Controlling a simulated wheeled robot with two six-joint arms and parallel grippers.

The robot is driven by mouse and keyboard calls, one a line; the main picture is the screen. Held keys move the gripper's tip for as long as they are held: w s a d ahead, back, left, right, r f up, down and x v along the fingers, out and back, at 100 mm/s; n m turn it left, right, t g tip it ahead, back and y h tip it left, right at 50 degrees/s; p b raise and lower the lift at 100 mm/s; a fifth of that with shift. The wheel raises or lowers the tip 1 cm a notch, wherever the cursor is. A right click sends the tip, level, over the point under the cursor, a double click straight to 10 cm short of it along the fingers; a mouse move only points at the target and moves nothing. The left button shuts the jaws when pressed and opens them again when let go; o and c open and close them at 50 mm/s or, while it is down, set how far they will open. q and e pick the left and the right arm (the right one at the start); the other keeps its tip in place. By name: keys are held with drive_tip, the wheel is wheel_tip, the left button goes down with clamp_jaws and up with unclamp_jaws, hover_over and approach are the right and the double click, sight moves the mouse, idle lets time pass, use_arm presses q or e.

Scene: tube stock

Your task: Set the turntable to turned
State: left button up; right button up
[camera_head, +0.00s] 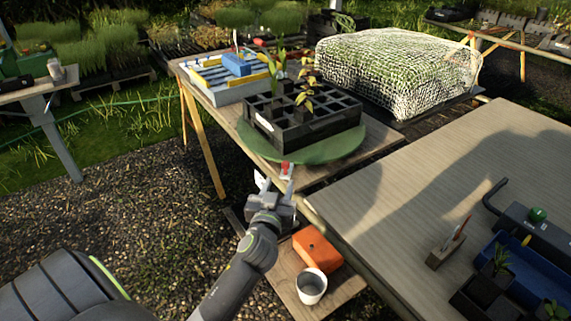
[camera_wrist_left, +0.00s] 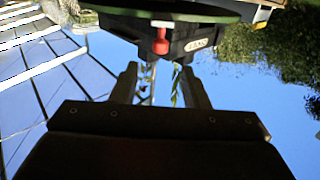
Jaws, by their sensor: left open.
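The turntable (camera_head: 345,149) is a round green disc on the wooden table, with a black compartment tray (camera_head: 305,122) standing on it. A red peg (camera_head: 286,168) with a pale part sits at the disc's near edge. In the left wrist view the disc's rim (camera_wrist_left: 215,17) runs along the top and the red peg (camera_wrist_left: 161,42) hangs below it, centred beyond the fingers. My left gripper (camera_head: 273,178) is open, close to the peg on the near side. In the left wrist view the gripper (camera_wrist_left: 162,76) has its fingers apart with the peg beyond them. My right gripper is not visible.
Seedlings (camera_head: 307,88) stand in the tray. A blue and white rack (camera_head: 215,84) is behind it, and a netted mound (camera_head: 395,70) is at back right. A wide tabletop (camera_head: 430,190) lies right. An orange box (camera_head: 317,250) and white bucket (camera_head: 311,287) sit below.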

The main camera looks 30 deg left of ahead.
sight(285, 167)
use_arm(q)
drive_tip(key=x, duration=0.9)
drive_tip(key=shift+w+a, duration=0.15)
drive_tip(key=shift+w, duration=0.1)
clamp_jaws()
